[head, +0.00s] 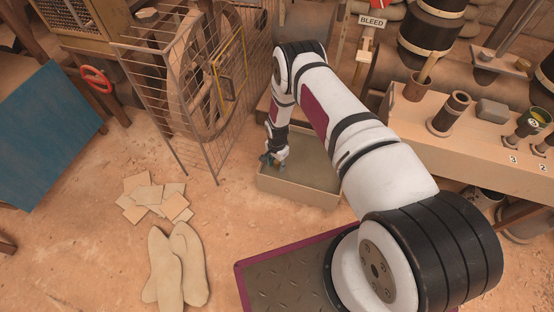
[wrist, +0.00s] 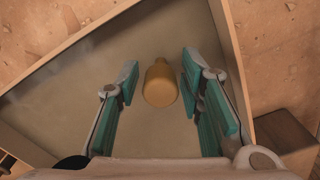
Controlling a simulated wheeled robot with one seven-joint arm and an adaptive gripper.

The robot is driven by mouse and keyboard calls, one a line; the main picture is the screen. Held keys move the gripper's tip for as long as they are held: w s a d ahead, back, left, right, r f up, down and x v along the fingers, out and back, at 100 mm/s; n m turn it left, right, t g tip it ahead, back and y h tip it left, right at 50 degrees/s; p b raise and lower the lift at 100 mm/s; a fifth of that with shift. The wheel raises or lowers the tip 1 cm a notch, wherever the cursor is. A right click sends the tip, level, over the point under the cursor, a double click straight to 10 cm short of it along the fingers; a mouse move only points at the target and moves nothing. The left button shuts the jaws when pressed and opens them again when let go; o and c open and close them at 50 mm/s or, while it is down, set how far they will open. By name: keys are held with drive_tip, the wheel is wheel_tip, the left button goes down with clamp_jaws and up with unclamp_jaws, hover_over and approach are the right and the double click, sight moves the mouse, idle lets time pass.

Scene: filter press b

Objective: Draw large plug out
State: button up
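An orange-tan, rounded plug-shaped piece (wrist: 160,84) shows in the wrist view over the floor of a shallow grey tray (head: 300,196). Whether it is the large plug, and whether it touches the tray floor, I cannot tell. My gripper (head: 272,159) is down at the tray's left part in the head view. In the wrist view its two teal-padded fingers (wrist: 159,88) stand wide apart, one on each side of the piece, with a gap to both. The piece cannot be made out in the head view.
A bench (head: 465,160) at the right carries several cups and pipe stubs, one with a wooden stick (head: 428,66) in it. A wire cage (head: 180,90) around a wheel stands left of the tray. Loose tiles (head: 150,197) and sacks (head: 178,268) lie on the floor.

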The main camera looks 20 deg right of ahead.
sight(277, 168)
drive_tip(key=shift+f+b, duration=0.4)
drive_tip(key=shift+f, duration=0.9)
clamp_jaws()
